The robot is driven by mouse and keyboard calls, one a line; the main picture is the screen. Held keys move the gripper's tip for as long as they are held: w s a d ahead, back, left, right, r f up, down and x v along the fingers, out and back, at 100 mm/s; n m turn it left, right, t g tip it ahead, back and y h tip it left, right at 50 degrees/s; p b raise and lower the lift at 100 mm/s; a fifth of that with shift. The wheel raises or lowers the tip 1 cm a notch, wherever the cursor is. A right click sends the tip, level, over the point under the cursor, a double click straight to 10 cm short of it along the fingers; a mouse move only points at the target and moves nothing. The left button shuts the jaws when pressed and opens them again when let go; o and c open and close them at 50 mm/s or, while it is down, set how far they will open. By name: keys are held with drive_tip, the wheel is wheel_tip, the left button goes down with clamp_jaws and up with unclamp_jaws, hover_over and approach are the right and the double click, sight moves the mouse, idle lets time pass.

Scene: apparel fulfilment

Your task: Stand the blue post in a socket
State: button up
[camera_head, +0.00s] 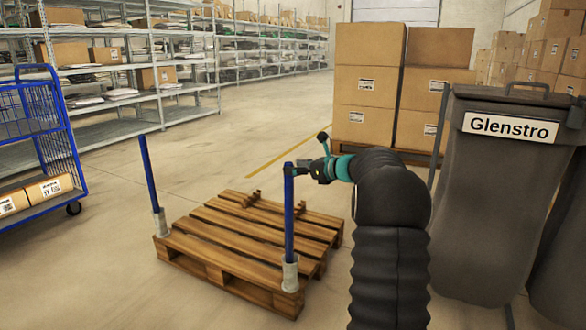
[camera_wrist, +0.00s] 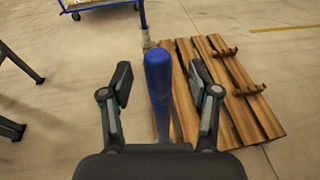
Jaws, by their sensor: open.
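A blue post (camera_head: 289,225) stands upright in a pale grey socket (camera_head: 290,273) at the near right corner of the wooden pallet (camera_head: 235,245). My gripper (camera_head: 300,170) is at the upper end of this post. In the wrist view the post (camera_wrist: 158,85) rises between the open fingers of my gripper (camera_wrist: 160,88), with gaps on both sides. A second blue post (camera_head: 148,172) stands, slightly tilted in the picture, in another grey socket (camera_head: 161,222) at the pallet's left corner.
A blue cage trolley (camera_head: 62,150) stands at left, shelving (camera_head: 130,65) behind. Stacked cartons (camera_head: 366,85) are behind my arm, and a grey bin (camera_head: 490,200) labelled Glenstro stands close on the right. Floor left of the pallet is clear.

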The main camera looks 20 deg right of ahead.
drive_tip(key=v, duration=1)
drive_tip(key=shift+s+r, duration=0.15)
drive_tip(key=shift+s, duration=0.1)
drive_tip(key=shift+d, duration=0.1)
idle(0.4)
